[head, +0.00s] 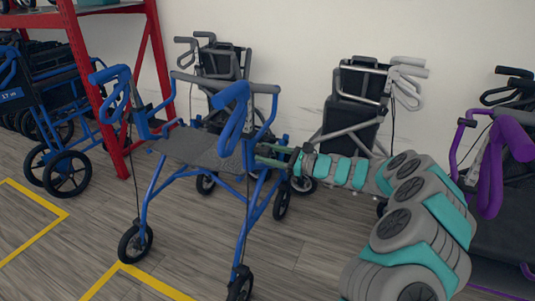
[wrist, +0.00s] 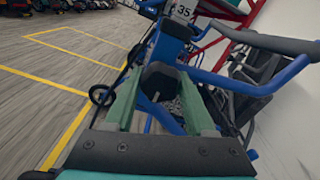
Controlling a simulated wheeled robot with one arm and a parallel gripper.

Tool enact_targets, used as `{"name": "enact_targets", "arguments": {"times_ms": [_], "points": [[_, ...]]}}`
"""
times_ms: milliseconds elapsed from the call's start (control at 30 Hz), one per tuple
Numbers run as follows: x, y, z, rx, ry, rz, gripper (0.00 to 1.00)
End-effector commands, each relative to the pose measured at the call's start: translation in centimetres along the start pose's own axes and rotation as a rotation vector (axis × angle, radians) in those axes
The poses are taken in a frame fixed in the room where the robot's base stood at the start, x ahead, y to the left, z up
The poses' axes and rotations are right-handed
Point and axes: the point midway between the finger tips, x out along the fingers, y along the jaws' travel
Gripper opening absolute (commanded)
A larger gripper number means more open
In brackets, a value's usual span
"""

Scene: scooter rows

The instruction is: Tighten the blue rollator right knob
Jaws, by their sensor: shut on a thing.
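The blue rollator (head: 151,190) stands in the middle of the head view, with a grey seat, blue handles and black wheels. My gripper (head: 259,154) reaches in from the right, its green fingers at the rollator's right side frame. In the wrist view, the green fingers of my gripper (wrist: 160,76) are shut on a dark knob (wrist: 160,80) at the blue frame, one finger on each side. The knob is hidden in the head view. A label reading 35 (wrist: 182,12) shows on the rollator near the top of the wrist view.
A grey rollator (head: 217,65) and a white-handled one (head: 352,105) stand against the wall. A purple-handled one (head: 490,175) is at the right. A blue wheelchair (head: 40,95) and a red rack (head: 155,50) are at the left. Yellow lines (head: 45,238) mark open floor in front.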

Motion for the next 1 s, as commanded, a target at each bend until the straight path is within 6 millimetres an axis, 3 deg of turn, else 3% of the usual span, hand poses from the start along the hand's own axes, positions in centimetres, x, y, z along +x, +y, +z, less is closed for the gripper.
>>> {"name": "enact_targets", "arguments": {"times_ms": [67,100,333,667,1000], "points": [[-0.1,0.0,-0.1,0.002,0.002,-0.001,0.00],[-0.1,0.0,-0.1,0.002,0.002,-0.001,0.57],[0.0,0.0,-0.1,0.001,0.001,-0.001,0.83],[-0.4,0.0,-0.1,0.000,0.000,-0.001,0.85],[-5.5,0.0,-0.2,0.003,0.000,-0.003,0.85]]}}
